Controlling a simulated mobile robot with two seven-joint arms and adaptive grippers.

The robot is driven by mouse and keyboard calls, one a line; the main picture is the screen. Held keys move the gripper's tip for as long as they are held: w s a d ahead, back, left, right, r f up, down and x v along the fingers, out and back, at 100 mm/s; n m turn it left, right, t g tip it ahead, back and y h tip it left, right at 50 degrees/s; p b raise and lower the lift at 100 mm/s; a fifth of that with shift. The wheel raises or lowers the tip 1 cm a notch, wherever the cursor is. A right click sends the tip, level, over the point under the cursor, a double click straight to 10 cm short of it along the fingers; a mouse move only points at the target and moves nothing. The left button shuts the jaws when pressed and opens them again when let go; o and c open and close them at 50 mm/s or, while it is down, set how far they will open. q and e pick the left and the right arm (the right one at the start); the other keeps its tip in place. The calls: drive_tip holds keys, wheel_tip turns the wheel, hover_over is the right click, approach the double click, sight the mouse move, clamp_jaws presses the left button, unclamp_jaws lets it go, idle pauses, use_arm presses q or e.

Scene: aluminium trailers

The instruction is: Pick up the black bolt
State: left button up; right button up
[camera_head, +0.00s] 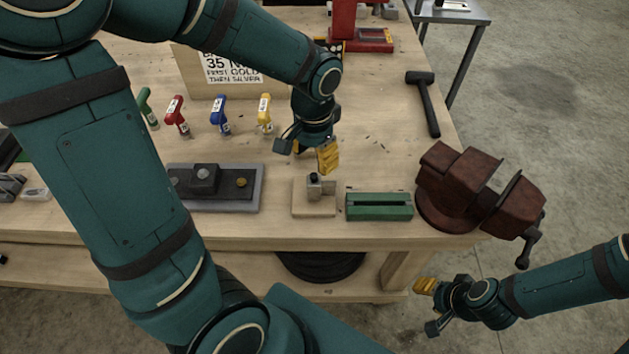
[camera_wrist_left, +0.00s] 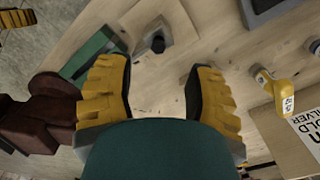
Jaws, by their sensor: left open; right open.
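The black bolt (camera_head: 314,180) appears as a small dark upright piece at a grey metal block on a light wooden base (camera_head: 314,207) near the table's front edge. The bolt also shows in the left wrist view (camera_wrist_left: 157,44), beyond the fingers. My left gripper (camera_head: 307,154) is above and just behind it, pointing down, with nothing between its fingers. In the left wrist view its yellow-padded fingers (camera_wrist_left: 158,90) are spread wide apart. My right gripper (camera_head: 431,306) is open and empty, off the table's front right corner.
A green slotted block (camera_head: 379,206) stands just right of the wooden base, with a rusty vise (camera_head: 480,190) beyond it. A dark fixture plate (camera_head: 215,190) lies to the left. Colored-handled tools (camera_head: 220,115) stand behind. A black hammer (camera_head: 424,105) lies at the right.

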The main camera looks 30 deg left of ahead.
sight(314, 175)
use_arm(q)
drive_tip(key=shift+s+f+b, duration=0.15)
drive_tip(key=shift+f+b, duration=0.5)
drive_tip(key=shift+f, duration=2.3)
drive_tip(key=shift+o, duration=0.3)
clamp_jaws()
